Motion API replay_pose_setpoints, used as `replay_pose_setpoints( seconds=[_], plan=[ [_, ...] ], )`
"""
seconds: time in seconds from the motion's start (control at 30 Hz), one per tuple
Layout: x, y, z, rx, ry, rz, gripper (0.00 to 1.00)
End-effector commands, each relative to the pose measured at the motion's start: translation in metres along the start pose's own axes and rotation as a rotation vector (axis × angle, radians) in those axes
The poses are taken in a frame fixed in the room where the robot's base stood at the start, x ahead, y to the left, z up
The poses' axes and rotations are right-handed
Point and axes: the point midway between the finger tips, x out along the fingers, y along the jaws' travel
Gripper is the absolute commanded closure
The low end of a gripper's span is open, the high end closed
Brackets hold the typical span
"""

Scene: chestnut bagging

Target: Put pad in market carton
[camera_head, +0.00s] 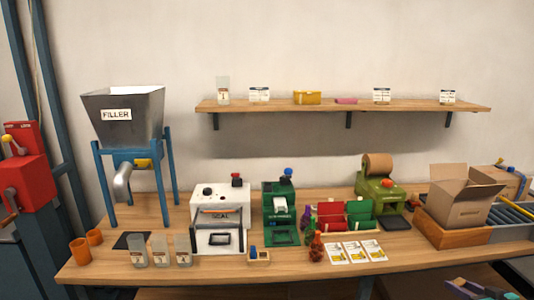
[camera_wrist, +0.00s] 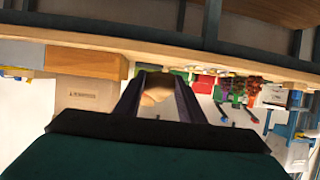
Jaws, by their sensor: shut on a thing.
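The market carton (camera_head: 461,197) is tan with open flaps, on a wooden stand (camera_head: 450,228) at the right of the bench. In the upside-down wrist view, the carton (camera_wrist: 85,100) is left of my fingers, apart from them. My gripper (camera_wrist: 156,76) has two dark fingers, shut on a rounded tan thing, which looks like the paper pad (camera_wrist: 155,97). Most of the pad is hidden between the fingers. In the head view, part of my arm's end shows low at the right, in front of the bench; the pad cannot be made out there.
A green machine with a brown paper roll (camera_head: 377,165) stands left of the carton. A roller conveyor (camera_head: 515,212) is at the right. A wall shelf (camera_head: 345,106) runs above the bench.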

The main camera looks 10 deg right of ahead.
Motion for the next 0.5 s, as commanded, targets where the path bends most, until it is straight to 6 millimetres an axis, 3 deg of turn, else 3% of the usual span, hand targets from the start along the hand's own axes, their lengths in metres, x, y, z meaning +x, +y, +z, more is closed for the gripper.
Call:
replay_pose_setpoints(
  seconds=[0.27, 0.5],
  plan=[
    [0.014, -0.011, -0.007, -0.013, 0.001, -0.026, 0.85],
    [0.043, -0.044, -0.021, -0.041, 0.002, -0.086, 0.85]
  ],
)
